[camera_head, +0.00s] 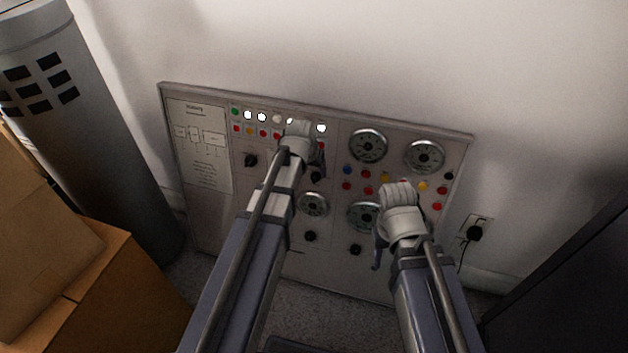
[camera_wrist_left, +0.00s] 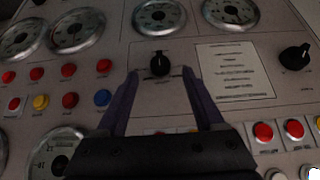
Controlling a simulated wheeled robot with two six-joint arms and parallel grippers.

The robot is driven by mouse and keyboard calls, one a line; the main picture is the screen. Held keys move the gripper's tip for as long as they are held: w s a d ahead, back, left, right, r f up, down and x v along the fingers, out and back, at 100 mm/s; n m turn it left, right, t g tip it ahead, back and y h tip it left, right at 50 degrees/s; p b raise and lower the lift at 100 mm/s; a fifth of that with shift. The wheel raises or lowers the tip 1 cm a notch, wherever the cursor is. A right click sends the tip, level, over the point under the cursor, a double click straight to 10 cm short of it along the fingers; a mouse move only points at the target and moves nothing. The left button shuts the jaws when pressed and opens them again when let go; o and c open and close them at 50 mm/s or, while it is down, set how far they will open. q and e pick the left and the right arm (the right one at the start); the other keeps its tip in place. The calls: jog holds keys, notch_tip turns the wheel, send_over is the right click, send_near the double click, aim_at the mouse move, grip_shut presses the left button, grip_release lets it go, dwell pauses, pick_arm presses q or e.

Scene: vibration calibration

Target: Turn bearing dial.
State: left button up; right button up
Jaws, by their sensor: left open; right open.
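A grey control panel (camera_head: 208,222) stands against the wall, with several black dials; their labels are too small to read, so I cannot tell which is the bearing dial. My left gripper (camera_head: 318,168) is open in front of the panel's middle. In the left wrist view, a black dial (camera_wrist_left: 159,64) with a pointer lies just beyond and between the open fingertips (camera_wrist_left: 160,76); contact is not visible. Another black dial (camera_head: 250,160) sits further left; it also shows in the left wrist view (camera_wrist_left: 295,57). My right gripper (camera_head: 379,250) is open before the lower right gauge, its fingers mostly hidden.
The panel carries round gauges (camera_head: 368,146), coloured buttons and lit white lamps (camera_head: 261,117). Lower black dials (camera_head: 310,236) (camera_head: 355,249) are uncovered. Cardboard boxes (camera_head: 110,290) and a grey cylinder (camera_head: 90,130) stand left. A wall socket (camera_head: 476,228) with a plug is right.

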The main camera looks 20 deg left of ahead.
aim_at(314, 176)
pick_arm(q)
jog(key=b+x, duration=0.3)
jog(key=x, duration=0.2)
jog(key=shift+b, duration=0.35)
grip_shut()
